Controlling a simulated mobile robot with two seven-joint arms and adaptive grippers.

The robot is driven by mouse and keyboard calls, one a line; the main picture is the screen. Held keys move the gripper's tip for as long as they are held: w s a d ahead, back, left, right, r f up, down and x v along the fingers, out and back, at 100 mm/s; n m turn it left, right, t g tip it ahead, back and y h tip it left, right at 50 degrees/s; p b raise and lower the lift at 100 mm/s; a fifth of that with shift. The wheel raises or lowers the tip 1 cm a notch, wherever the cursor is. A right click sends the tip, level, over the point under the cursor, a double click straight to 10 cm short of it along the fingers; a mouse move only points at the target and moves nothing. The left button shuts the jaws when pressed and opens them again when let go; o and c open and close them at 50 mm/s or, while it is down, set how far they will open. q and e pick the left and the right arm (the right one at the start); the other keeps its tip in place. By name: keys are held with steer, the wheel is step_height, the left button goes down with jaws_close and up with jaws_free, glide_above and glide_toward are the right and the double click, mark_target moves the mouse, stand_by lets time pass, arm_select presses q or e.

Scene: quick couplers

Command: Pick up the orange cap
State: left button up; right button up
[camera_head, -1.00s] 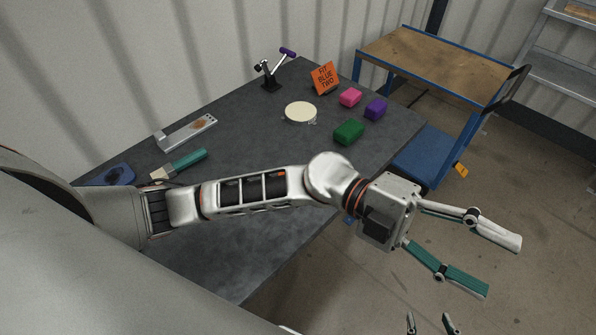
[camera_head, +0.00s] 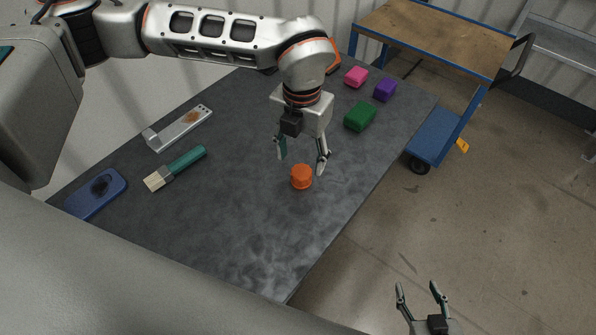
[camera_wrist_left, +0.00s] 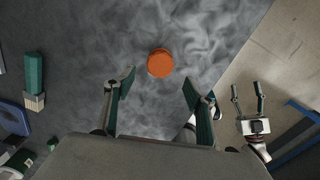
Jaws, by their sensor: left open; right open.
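The orange cap (camera_head: 301,177) is a short round piece on the dark grey table (camera_head: 245,215), near its right edge. My left gripper (camera_head: 302,163) points down just behind the cap in the head view, fingers apart and empty. Its open fingers also show in the left wrist view (camera_wrist_left: 155,85). My right gripper (camera_head: 421,287) is open and empty at the lower right, over the floor; it also shows in the left wrist view (camera_wrist_left: 247,95).
A pink block (camera_head: 356,76), a purple block (camera_head: 385,90) and a green block (camera_head: 360,116) sit at the back right. A cart (camera_head: 435,38) stands behind.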

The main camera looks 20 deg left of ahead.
mark_target(301, 171)
arm_select(q)
step_height(301, 171, down, 2)
steer(key=shift+d+f, duration=0.1)
steer(key=shift+w+f+b, duration=0.2)
steer(key=shift+f, duration=1.1)
steer(key=shift+w+f+b, duration=0.15)
steer(key=shift+f, duration=1.15)
steer(key=c, duration=1.1)
